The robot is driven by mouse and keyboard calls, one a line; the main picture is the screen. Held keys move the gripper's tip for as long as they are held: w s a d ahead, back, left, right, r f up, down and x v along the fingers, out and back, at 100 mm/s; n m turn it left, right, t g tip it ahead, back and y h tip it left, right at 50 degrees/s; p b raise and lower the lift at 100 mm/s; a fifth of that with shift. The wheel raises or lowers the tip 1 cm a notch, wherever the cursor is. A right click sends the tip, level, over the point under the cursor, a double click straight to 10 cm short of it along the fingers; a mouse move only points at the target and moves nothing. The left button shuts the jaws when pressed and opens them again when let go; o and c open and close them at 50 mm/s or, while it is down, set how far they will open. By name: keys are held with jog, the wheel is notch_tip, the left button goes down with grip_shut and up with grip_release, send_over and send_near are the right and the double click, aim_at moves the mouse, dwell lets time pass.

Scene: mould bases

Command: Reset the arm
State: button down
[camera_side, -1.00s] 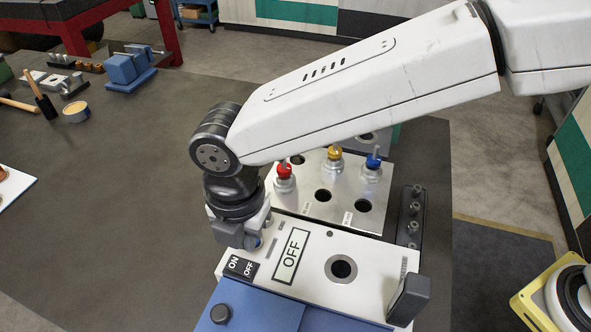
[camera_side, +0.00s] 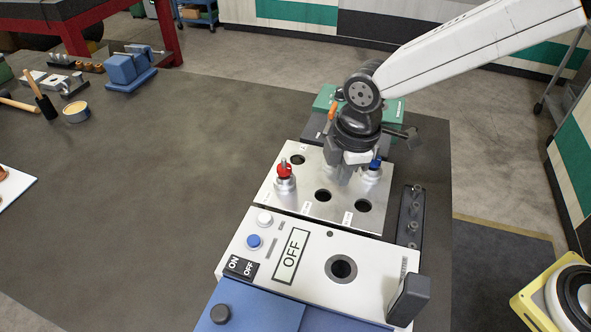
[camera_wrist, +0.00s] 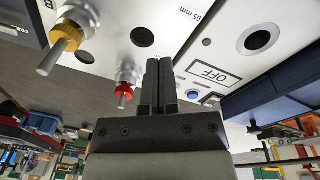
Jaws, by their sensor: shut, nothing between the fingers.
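My gripper (camera_wrist: 159,65) shows in the wrist view with its two dark fingers together and nothing between them. In the side view my gripper (camera_side: 343,172) hangs over the far part of the metal plate with holes (camera_side: 300,205), in front of where the yellow-topped part stands. The white control panel (camera_side: 310,270) has an OFF display (camera_side: 291,256), an ON/OFF switch (camera_side: 241,267), a blue button (camera_side: 254,241) and a white button (camera_side: 264,219). The OFF display also shows in the wrist view (camera_wrist: 209,75).
A red-topped part (camera_side: 285,172) and a blue-topped part (camera_side: 373,171) stand on the plate near my gripper. The yellow-topped part (camera_wrist: 65,33) shows in the wrist view. A green box (camera_side: 322,98) stands behind. The dark table at left is largely clear.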

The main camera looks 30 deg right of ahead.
jog(key=s+d+f+m, duration=0.1)
jog(key=s+d+m, duration=0.3)
jog(key=d+m, duration=0.3)
jog(key=s+d+f+m+t, duration=0.1)
jog(key=s+d+m, duration=0.3)
jog(key=d+m, duration=0.4)
jog(key=d+f, duration=0.1)
jog(key=d, duration=0.4)
jog(key=shift+s+d+t+h, duration=0.3)
jog(key=shift+s+d, duration=0.05)
jog(key=shift+d, duration=0.05)
